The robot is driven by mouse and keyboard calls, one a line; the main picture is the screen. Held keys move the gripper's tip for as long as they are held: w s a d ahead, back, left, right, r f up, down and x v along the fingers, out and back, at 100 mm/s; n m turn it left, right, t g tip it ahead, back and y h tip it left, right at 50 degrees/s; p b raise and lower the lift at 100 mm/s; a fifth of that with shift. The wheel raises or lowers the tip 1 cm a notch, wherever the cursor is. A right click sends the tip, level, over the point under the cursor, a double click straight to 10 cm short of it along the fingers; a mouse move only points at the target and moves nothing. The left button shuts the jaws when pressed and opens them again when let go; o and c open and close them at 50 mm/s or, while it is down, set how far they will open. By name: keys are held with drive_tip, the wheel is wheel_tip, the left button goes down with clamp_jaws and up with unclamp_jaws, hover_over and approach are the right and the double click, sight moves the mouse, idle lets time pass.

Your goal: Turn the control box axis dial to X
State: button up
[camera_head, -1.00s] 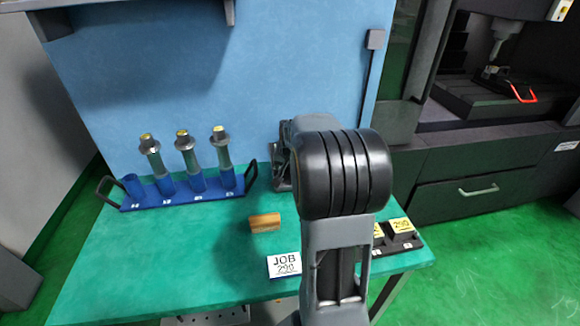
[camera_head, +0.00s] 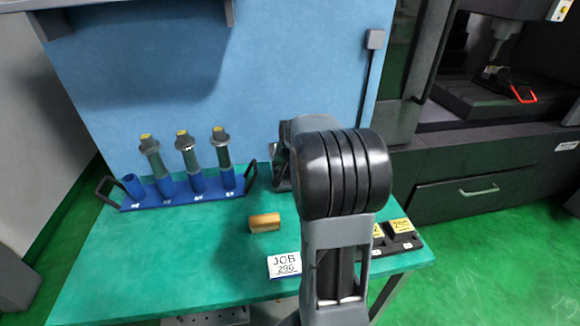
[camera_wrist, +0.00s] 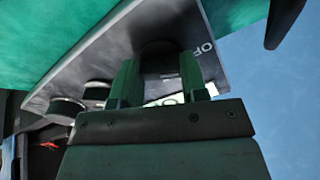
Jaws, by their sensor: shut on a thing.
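In the wrist view, the control box (camera_wrist: 95,60) is a grey panel, tilted in the picture, with white lettering near its edge; the letters are only partly readable. My gripper (camera_wrist: 158,75) is shut on a dark round dial (camera_wrist: 160,50) on this panel, with one finger on each side of it. The dial's marker and setting are hidden. Two more dark round knobs (camera_wrist: 66,108) sit on the panel to the left. In the head view, my arm hides my gripper and most of the box.
A dark machine (camera_head: 480,150) stands at the right.

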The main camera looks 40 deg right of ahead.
drive_tip(key=m, duration=0.4)
drive_tip(key=shift+m+b, duration=0.3)
drive_tip(key=shift+m, duration=2.2)
drive_tip(key=o, duration=0.9)
drive_tip(key=v, duration=1.3)
drive_tip(key=shift+a+r, duration=0.2)
drive_tip(key=shift+r, duration=0.25)
